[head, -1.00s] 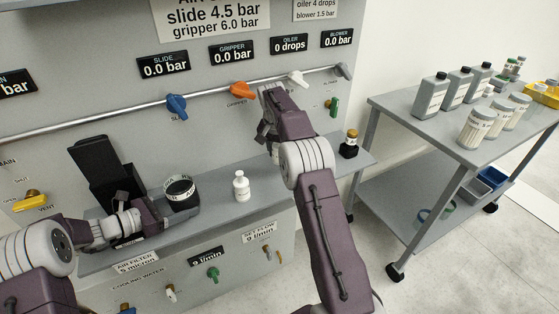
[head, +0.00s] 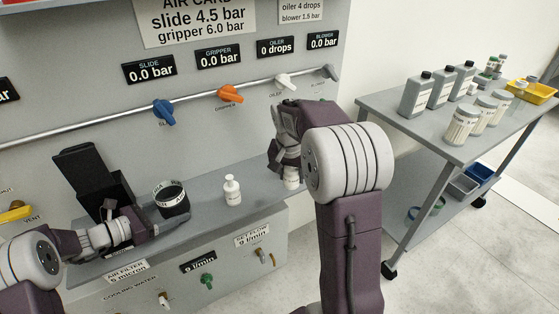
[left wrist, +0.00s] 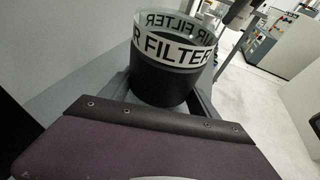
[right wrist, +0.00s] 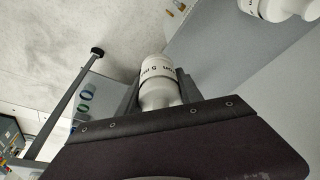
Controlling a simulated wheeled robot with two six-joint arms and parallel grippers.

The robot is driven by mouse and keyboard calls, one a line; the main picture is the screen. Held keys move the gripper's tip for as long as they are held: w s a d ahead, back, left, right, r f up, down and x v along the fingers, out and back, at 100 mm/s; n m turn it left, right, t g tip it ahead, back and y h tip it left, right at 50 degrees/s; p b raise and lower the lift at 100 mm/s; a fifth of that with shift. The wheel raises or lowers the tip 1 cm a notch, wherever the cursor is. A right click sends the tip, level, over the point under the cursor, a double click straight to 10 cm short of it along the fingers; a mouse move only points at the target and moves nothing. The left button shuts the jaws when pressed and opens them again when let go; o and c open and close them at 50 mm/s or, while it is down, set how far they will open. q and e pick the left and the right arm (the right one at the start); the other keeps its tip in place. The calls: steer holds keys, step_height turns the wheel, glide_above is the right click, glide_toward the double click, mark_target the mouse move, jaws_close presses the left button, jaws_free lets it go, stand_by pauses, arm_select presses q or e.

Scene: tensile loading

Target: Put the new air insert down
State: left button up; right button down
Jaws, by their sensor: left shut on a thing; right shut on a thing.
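A white insert (right wrist: 158,70) marked "5 micron" is between the fingers of my right gripper (right wrist: 160,92), which is shut on it. In the head view the white insert (head: 292,178) shows just below my right gripper (head: 290,160), at the right part of the grey shelf (head: 262,196). I cannot tell whether it touches the shelf. A second white insert (head: 232,190) stands upright on the shelf to the left. My left gripper (head: 172,222) is shut on the black air filter bowl (head: 172,203); its "AIR FILTER" band (left wrist: 175,50) shows in the left wrist view.
A black open housing (head: 88,175) stands left of the bowl. Valve handles, blue (head: 163,112) and orange (head: 230,94), sit on a rail above. A cart (head: 385,112) with bottles stands to the right. Shelf is free between the second insert and my right gripper.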

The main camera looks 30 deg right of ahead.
steer(key=s, duration=0.5)
steer(key=shift+s, duration=0.2)
stand_by(0.6)
step_height(320, 180, up, 3)
glide_above(263, 187)
steer(key=f, duration=1)
steer(key=shift+s+a, duration=0.25)
steer(key=c, duration=0.8)
jaws_free()
steer(key=shift+f, duration=0.1)
